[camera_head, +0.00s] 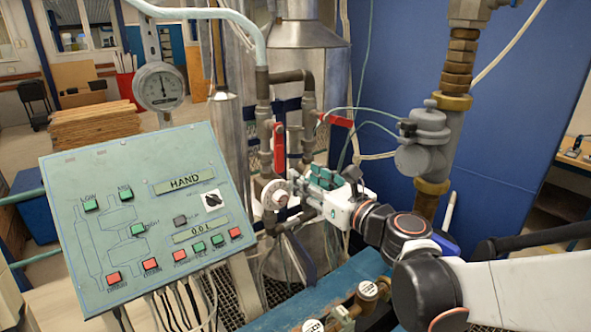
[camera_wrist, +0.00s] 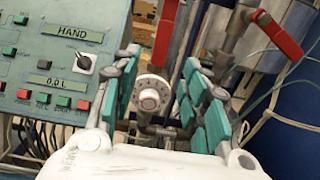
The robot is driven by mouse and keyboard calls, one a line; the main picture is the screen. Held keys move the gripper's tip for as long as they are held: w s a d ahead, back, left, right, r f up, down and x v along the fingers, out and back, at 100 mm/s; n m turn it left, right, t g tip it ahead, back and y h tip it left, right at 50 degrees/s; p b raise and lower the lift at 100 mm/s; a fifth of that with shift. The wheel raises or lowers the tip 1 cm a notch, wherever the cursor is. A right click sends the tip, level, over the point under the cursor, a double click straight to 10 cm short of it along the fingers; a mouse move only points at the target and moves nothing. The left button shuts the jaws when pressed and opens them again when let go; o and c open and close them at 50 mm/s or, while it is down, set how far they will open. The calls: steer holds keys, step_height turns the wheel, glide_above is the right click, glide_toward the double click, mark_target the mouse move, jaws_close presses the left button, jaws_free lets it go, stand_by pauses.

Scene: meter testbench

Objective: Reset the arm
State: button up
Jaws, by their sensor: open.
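My gripper (camera_head: 322,181) is stretched out in the middle of the head view, close to the pipework behind the control panel. In the wrist view my gripper (camera_wrist: 160,90) has its two green-padded fingers spread apart. The same knob shows in the head view (camera_head: 275,194), just left of the fingers. My white arm runs from the gripper to the right edge of the head view.
The green control panel (camera_head: 139,217), with buttons, a black selector and displays reading HAND and 0.0 L, stands left. Red-handled valves (camera_head: 279,146) rise above the gripper. A dial gauge (camera_head: 159,88) is behind. A thick pipe with a grey fitting (camera_head: 420,150) stands right of the gripper.

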steer(key=s+d+f+n+g+h+b, duration=0.3)
steer(key=s+f+n+b, duration=0.1)
steer(key=s+f+n, duration=0.6)
steer(key=s+d+f+n+g+h+b, duration=0.3)
steer(key=s+f+n+b, duration=0.4)
steer(key=n, duration=0.5)
steer(key=s+d+f+n+g+h, duration=0.2)
steer(key=s+d+f+n+h, duration=0.2)
steer(key=s+d+f+n, duration=0.1)
steer(key=s+d+n, duration=0.1)
steer(key=d+n, duration=0.1)
steer(key=d, duration=0.1)
steer(key=shift+d+f, duration=0.2)
steer(key=shift+f, duration=0.05)
